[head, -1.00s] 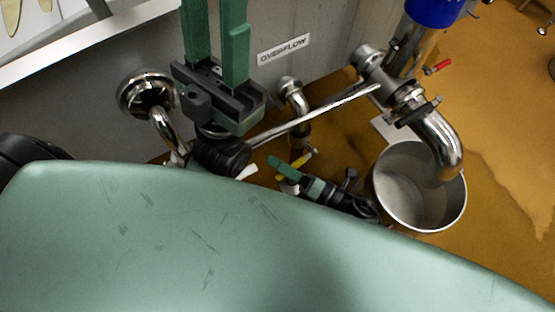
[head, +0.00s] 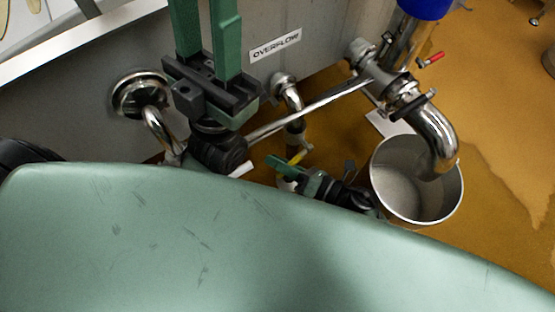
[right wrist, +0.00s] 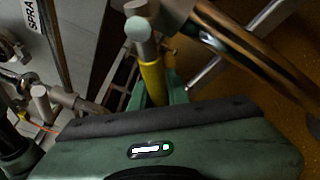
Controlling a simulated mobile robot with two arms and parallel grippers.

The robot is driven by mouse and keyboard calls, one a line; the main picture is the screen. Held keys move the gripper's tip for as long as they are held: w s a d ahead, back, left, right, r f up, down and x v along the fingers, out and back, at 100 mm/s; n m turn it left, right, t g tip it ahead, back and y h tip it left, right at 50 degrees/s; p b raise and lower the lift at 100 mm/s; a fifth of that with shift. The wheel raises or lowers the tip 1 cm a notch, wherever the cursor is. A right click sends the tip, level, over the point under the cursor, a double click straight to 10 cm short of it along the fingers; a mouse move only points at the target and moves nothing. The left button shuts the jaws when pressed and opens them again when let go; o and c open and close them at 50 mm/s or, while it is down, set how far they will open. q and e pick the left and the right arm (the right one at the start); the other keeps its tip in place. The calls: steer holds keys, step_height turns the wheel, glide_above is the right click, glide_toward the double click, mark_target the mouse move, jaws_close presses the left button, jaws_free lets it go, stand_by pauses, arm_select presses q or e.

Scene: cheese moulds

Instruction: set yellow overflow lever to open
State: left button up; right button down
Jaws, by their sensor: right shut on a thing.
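The yellow overflow lever (head: 297,157) sits low on the metal overflow pipe (head: 291,98), under the OVERFLOW sign (head: 276,45). My right gripper (head: 283,165) is at the lever, shut on it, and its green finger partly hides the handle. In the right wrist view the yellow lever (right wrist: 152,82) runs up from between my fingers to a round metal pipe end (right wrist: 140,28). Its lower end is hidden behind the gripper body. My left gripper (head: 207,35) is at the upper left with its green fingers apart and nothing seen between them. Its fingertips are cut off.
A metal bucket (head: 384,198) stands on the wet brown floor under a bent outlet pipe (head: 436,135). A red-handled valve (head: 431,59) is at the upper right. A thin metal pipe (head: 310,110) crosses above my right gripper. A round wall fitting (head: 137,92) is at the left.

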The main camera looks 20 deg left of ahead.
steer(key=c, duration=1.4)
jaws_free()
steer(key=shift+o, duration=0.2)
steer(key=p+v, duration=0.1)
steer(key=v, duration=0.6)
steer(key=shift+s+d+p, duration=0.2)
steer(key=shift+d+p, duration=0.15)
steer(key=shift+d, duration=0.05)
